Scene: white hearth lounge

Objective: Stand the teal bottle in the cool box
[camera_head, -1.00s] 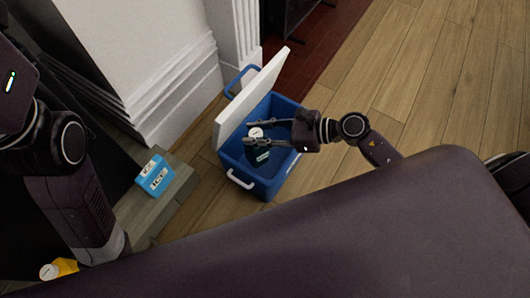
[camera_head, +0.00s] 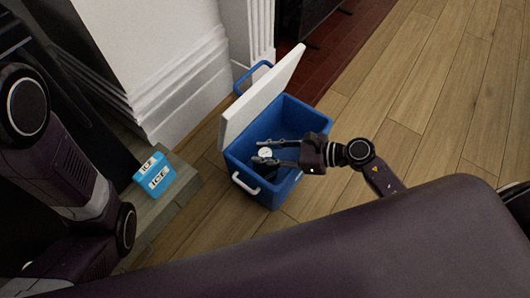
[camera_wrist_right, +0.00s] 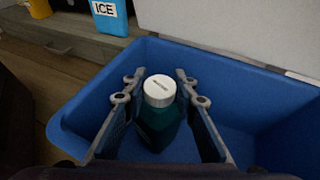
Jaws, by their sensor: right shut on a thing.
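The teal bottle has a white cap (camera_head: 265,153); its dark teal body (camera_wrist_right: 158,128) shows in the right wrist view. My right gripper (camera_head: 262,151) is shut on it from both sides, below the cap. The bottle is upright, inside the walls of the blue cool box (camera_head: 271,196); I cannot tell whether its base touches the box floor. The cool box stands on the wood floor with its white lid (camera_head: 262,97) raised. My left arm is at the left edge of the head view; its gripper is out of the picture.
White wall moulding is behind the box. Bare wood floor (camera_head: 440,110) lies to the right.

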